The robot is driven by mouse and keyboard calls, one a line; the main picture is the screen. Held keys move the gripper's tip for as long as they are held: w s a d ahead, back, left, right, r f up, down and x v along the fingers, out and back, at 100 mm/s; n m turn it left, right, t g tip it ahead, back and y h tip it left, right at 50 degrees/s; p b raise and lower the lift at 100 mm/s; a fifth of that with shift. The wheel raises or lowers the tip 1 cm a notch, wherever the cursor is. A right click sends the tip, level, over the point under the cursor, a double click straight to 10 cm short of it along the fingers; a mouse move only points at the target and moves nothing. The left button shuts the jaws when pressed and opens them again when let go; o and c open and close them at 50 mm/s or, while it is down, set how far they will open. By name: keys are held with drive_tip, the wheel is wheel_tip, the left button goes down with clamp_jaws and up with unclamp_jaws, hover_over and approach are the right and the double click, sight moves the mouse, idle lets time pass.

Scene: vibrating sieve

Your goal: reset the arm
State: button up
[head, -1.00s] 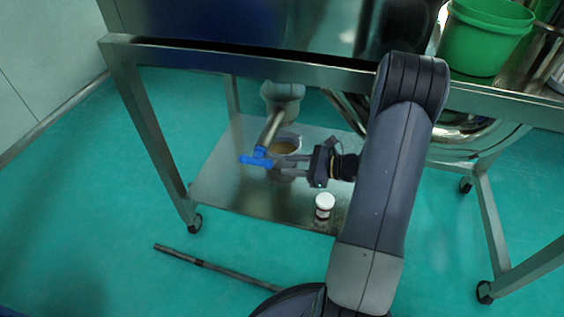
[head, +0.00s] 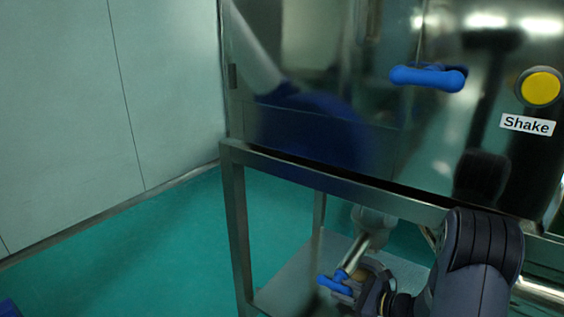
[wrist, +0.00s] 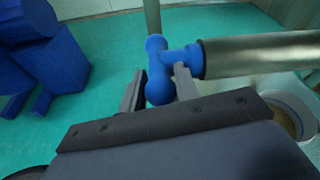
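In the wrist view, the two fingers of my gripper (wrist: 160,90) stand apart. A blue T-shaped valve handle (wrist: 157,68) on a metal pipe (wrist: 260,53) shows between and just beyond their tips; I cannot tell if they touch it. In the head view, the blue handle (head: 334,285) is at the low end of the slanting pipe (head: 354,255).
A steel machine with a blue latch handle (head: 428,77), a yellow button (head: 540,87) and a "Shake" label (head: 527,125) stands on a metal frame (head: 236,220). A round container (wrist: 292,108) is under the pipe. Open green floor (head: 120,255) lies left.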

drive_tip(key=shift+x, duration=0.85)
drive_tip(key=shift+w+f+b, duration=0.1)
drive_tip(key=shift+f+b, duration=0.2)
drive_tip(key=shift+b, duration=0.1)
drive_tip(key=shift+r+t+y, duration=0.2)
drive_tip(key=shift+t+y, duration=0.1)
drive_tip(key=shift+r, duration=0.15)
